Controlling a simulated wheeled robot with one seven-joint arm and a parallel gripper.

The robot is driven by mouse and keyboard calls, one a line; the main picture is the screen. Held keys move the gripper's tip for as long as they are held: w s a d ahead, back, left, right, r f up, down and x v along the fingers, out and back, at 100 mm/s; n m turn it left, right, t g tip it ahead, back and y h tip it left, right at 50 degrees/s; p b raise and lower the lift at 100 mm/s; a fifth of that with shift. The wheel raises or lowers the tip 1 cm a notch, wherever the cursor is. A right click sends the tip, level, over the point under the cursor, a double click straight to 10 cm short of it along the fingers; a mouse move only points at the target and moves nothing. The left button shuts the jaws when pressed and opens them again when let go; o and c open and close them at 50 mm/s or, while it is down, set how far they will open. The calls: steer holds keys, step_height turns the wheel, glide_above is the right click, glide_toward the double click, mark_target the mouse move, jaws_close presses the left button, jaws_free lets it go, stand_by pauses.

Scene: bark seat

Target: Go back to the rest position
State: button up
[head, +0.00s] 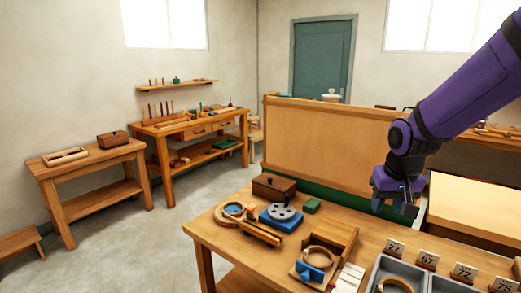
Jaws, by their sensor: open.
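My gripper (395,208) is at the right of the head view, at the end of my purple arm. It points down and hangs above the workbench (215,229), clear of the things on it. Its fingers are apart and I see nothing between them. The tips are small and dark in the picture.
On the bench are a brown box (273,186), a grey disc on a blue base (281,214), a green block (312,205), a wooden fixture (328,241) and grey trays (388,267) with number cards. A wooden panel (330,143) stands behind.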

steer(key=s+r+t, duration=0.1)
steer(key=s+r, duration=0.3)
steer(key=s, duration=0.3)
steer(key=s+r, duration=0.4)
steer(key=s, duration=0.3)
steer(key=s+d+r+n+t, duration=0.1)
steer(key=s+r, duration=0.3)
steer(key=s, duration=0.3)
steer(key=shift+s+r+t, duration=0.25)
steer(key=shift+r+t, duration=0.05)
steer(key=shift+r, duration=0.05)
